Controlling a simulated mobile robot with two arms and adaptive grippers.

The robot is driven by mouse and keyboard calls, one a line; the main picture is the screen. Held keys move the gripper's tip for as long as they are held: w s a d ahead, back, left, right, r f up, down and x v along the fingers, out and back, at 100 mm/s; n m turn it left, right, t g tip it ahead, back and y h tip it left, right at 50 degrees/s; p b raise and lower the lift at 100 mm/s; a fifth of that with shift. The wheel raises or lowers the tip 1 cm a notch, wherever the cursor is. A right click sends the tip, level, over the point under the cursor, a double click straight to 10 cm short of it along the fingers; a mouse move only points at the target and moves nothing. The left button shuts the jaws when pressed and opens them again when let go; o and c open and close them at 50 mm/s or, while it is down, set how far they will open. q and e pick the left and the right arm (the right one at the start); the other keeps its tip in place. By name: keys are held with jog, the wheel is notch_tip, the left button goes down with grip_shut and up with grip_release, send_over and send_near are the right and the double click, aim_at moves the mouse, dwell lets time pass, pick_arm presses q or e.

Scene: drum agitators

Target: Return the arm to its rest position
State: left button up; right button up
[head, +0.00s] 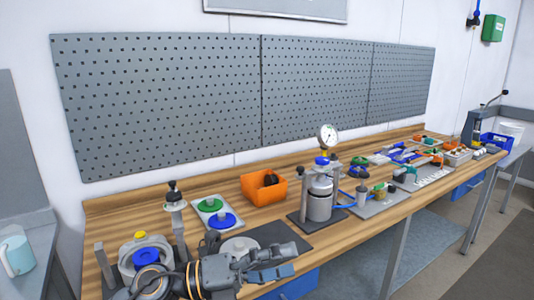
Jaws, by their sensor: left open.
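My left gripper (292,261) is at the bottom centre of the head view, above the front edge of the wooden bench (345,232). Its jaws are open and nothing shows between them. My left arm comes in from the bottom left and hides part of the bench's near end. Behind the gripper lies a dark mat (275,233) with a pale round disc (240,246) on it. My right gripper is not in view.
Near my arm stand a metal pot with a yellow knob (140,236) and a tray with green and blue discs (214,212). An orange bin (264,187) and a gauge-topped metal vessel (320,195) stand farther right. Perforated panels (160,100) back the bench.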

pick_arm(q)
jog(key=w+a+f+n+t+y, duration=0.1)
jog(key=w+a+n+t+y, duration=0.3)
jog(key=n+t, duration=0.6)
jog(key=w+a+f+n+t+y, duration=0.2)
jog(key=a+n+t+y, duration=0.45)
jog(key=n, duration=0.75)
jog(key=s+a+f+n+g+y, duration=0.2)
jog(key=a+f+n+y, duration=0.25)
jog(key=f, duration=0.35)
jog(key=s+a+f+n+g+y, duration=0.3)
jog(key=a+f+n+y, duration=0.15)
jog(key=f, duration=0.35)
jog(key=s+a+f+n+g, duration=0.25)
jog(key=s+f+g, duration=0.35)
jog(key=s, duration=0.5)
jog(key=s+a+f+n+g, duration=0.25)
jog(key=s+f+g, duration=0.25)
jog(key=s+f, duration=0.5)
jog(key=s+f+g, duration=0.1)
jog(key=s+f, duration=0.1)
jog(key=f, duration=1.1)
jog(key=s+f, duration=0.2)
jog(key=f, duration=1.2)
jog(key=s+a+f+g, duration=0.1)
jog(key=s+a+f, duration=0.1)
jog(key=s+f, duration=1.2)
jog(key=shift+s+a+f, duration=0.15)
jog(key=shift+s+f, duration=0.1)
jog(key=shift+s, duration=0.7)
